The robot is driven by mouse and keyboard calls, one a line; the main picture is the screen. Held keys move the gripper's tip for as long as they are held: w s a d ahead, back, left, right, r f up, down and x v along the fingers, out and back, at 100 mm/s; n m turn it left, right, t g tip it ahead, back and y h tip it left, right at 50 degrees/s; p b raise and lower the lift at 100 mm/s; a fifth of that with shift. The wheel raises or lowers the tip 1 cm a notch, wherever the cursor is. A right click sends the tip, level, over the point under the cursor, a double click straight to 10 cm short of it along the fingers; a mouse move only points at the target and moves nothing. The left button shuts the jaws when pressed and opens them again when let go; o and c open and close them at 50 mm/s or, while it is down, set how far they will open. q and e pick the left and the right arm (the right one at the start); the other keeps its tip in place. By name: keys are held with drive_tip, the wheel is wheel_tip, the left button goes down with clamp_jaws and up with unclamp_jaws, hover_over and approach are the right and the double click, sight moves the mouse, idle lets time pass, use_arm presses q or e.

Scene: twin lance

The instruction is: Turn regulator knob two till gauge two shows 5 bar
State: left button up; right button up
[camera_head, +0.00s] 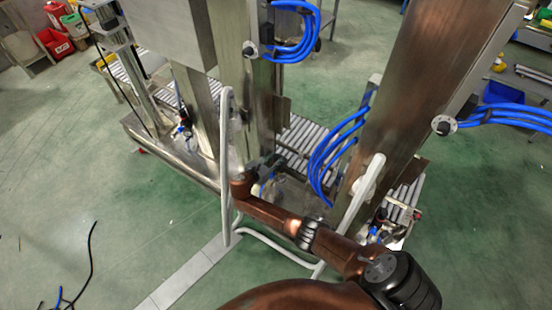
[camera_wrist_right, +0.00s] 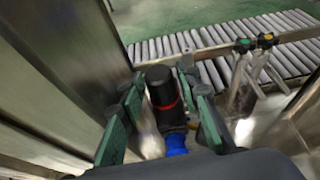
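Regulator knob two appears to be the black cylindrical knob (camera_wrist_right: 161,86) with a red ring, in the middle of the right wrist view, above a blue fitting (camera_wrist_right: 176,144). My right gripper (camera_wrist_right: 162,80) has its green-padded fingers on either side of the knob. They look open, with a small gap at the left; contact on the right cannot be told. In the head view my right gripper (camera_head: 266,166) reaches in beside the steel post, and the knob is hard to make out. No gauge face is readable in either view. My left gripper is not in view.
Steel posts (camera_head: 400,80) stand on both sides of my right arm, with bundled blue hoses (camera_head: 330,150) and white bent tube handles (camera_head: 227,165) near it. A roller conveyor (camera_wrist_right: 200,45) lies behind the knob. The green floor (camera_head: 70,150) at left is mostly open.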

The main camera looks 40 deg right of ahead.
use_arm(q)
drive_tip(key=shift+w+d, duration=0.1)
use_arm(e)
drive_tip(key=v, duration=1.1)
